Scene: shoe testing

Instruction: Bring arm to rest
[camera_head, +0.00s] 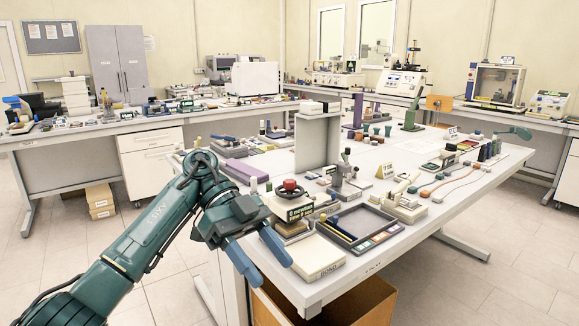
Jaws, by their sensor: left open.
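My left arm, dark teal, comes in from the lower left and bends at an elbow in front of the near table. My left gripper (262,262) has two blue fingers, apart and empty, pointing down to the right. It hangs at the near left corner of the white table (400,245), in front of a flat light box (318,257) there. Whether the fingers touch anything cannot be told. My right arm and gripper are not in view.
The table holds a dark tray (357,226), a device with a red knob (290,186), a grey upright panel (317,140) and many small tools. An open cardboard box (345,300) stands below the near edge.

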